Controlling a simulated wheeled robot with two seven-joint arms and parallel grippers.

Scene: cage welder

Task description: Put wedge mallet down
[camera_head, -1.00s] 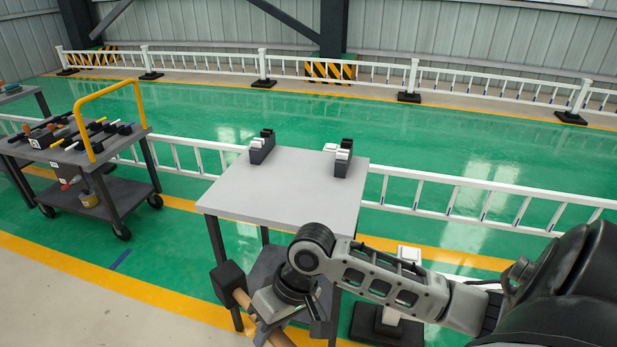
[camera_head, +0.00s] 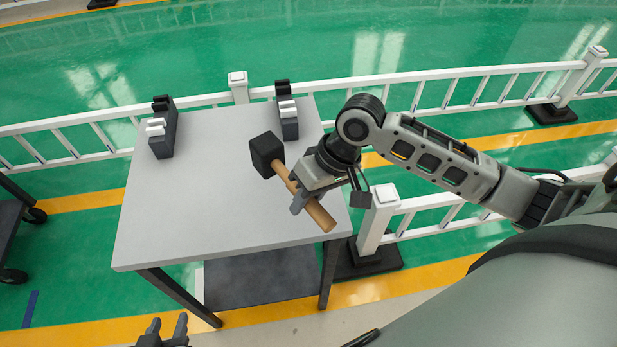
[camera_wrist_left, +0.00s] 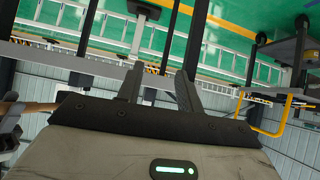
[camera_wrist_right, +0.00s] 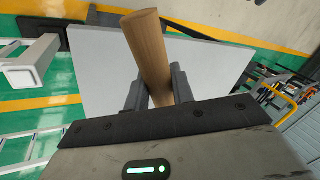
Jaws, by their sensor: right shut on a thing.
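The wedge mallet has a black block head (camera_head: 267,154) and a wooden handle (camera_head: 318,214). My right gripper (camera_head: 302,192) is shut on the handle, over the right part of the grey table (camera_head: 185,225). Whether the mallet touches the tabletop is hard to tell. In the right wrist view the handle (camera_wrist_right: 149,45) stands between the two fingers (camera_wrist_right: 155,92), with the tabletop (camera_wrist_right: 100,75) behind it. My left gripper (camera_head: 163,332) shows at the bottom edge of the head view. In the left wrist view its fingers (camera_wrist_left: 158,85) are apart with nothing between them.
Two dark holders with white and black blocks, a left one (camera_head: 163,135) and a right one (camera_head: 288,118), stand at the table's far side. A white railing (camera_head: 75,128) runs behind the table. The tabletop's front and left are clear.

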